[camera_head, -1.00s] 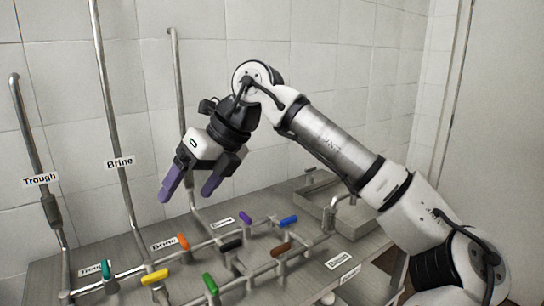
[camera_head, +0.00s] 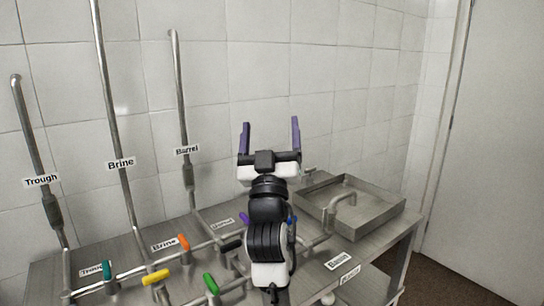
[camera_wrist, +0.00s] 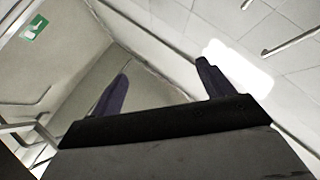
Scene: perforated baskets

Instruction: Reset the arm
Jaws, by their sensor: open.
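My gripper (camera_head: 270,138) is open and empty in the head view. Its two purple fingers point up, well apart, in front of the tiled wall. My arm is folded in the middle of the view and hides part of the pipework behind it. In the wrist view my gripper (camera_wrist: 160,88) also shows both purple fingers spread with nothing between them, against walls and ceiling.
A steel bench (camera_head: 50,278) carries pipes with coloured valve handles, such as yellow (camera_head: 155,277), green (camera_head: 211,284) and orange (camera_head: 184,242). A steel basin (camera_head: 385,208) stands at right. Labelled upright pipes, including Barrel (camera_head: 187,151), rise at left. A green sign (camera_wrist: 35,27) shows in the wrist view.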

